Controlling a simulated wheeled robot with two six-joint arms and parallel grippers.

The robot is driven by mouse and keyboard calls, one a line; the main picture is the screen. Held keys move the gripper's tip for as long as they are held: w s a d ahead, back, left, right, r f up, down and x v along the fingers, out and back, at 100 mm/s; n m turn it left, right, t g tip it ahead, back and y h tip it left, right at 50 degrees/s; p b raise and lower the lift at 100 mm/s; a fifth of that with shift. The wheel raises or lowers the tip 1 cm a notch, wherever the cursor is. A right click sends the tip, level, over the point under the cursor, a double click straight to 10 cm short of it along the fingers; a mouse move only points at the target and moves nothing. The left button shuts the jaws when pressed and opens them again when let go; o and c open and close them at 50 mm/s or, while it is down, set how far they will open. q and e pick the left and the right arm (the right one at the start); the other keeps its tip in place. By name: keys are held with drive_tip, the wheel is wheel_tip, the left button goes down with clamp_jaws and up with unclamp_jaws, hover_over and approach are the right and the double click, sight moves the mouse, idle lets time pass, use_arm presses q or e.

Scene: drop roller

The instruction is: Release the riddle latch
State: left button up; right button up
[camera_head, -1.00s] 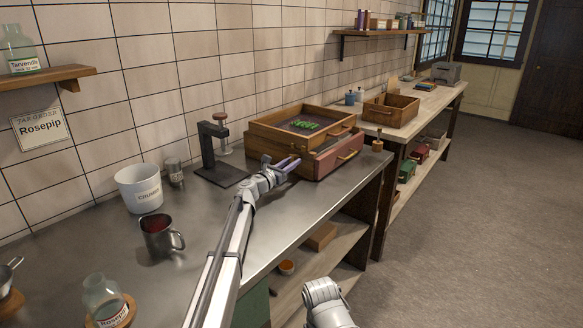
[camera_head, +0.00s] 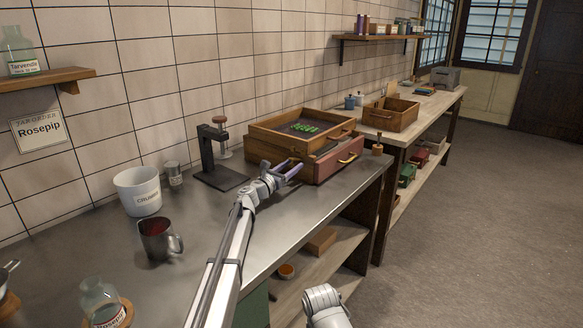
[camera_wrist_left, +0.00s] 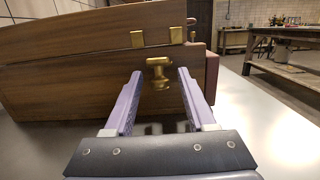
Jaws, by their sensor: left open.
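The riddle (camera_head: 262,138) is a wooden box with a dark sieve holding green bits, on the metal worktop below the tiled wall. A red-fronted drawer (camera_head: 338,161) with a brass handle is under it. In the left wrist view, the riddle's wooden side (camera_wrist_left: 60,85) fills the upper left. A brass latch (camera_wrist_left: 158,72) sticks out from it, below two brass plates. My left gripper (camera_head: 289,170) is open and empty at the box's near side. In the wrist view its purple fingers (camera_wrist_left: 157,88) stand to either side of the latch, with gaps visible.
A black stand (camera_head: 207,160) with a round wooden knob stands left of the riddle. A white crumbs bucket (camera_head: 138,190), a dark mug (camera_head: 155,238) and a Rosepip jar (camera_head: 100,301) are further left. A small wooden-topped item (camera_head: 377,147) is near the worktop's right end. The worktop's middle is clear.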

use_arm(q)
drive_tip(key=b+v, duration=0.1)
drive_tip(key=v, duration=0.6)
drive_tip(key=shift+s+a+f, duration=0.1)
drive_tip(key=shift+s+a, duration=0.1)
drive_tip(key=shift+s, duration=0.15)
drive_tip(key=s+r+p, duration=0.1)
drive_tip(key=p, duration=0.1)
drive_tip(key=a+r+p, duration=0.1)
drive_tip(key=p, duration=0.1)
drive_tip(key=shift+s+a+g+y, duration=0.1)
drive_tip(key=shift+s+g+y, duration=0.3)
drive_tip(key=shift+s+a+f, duration=0.1)
drive_tip(key=shift+f, duration=0.25)
drive_tip(key=x, duration=0.8)
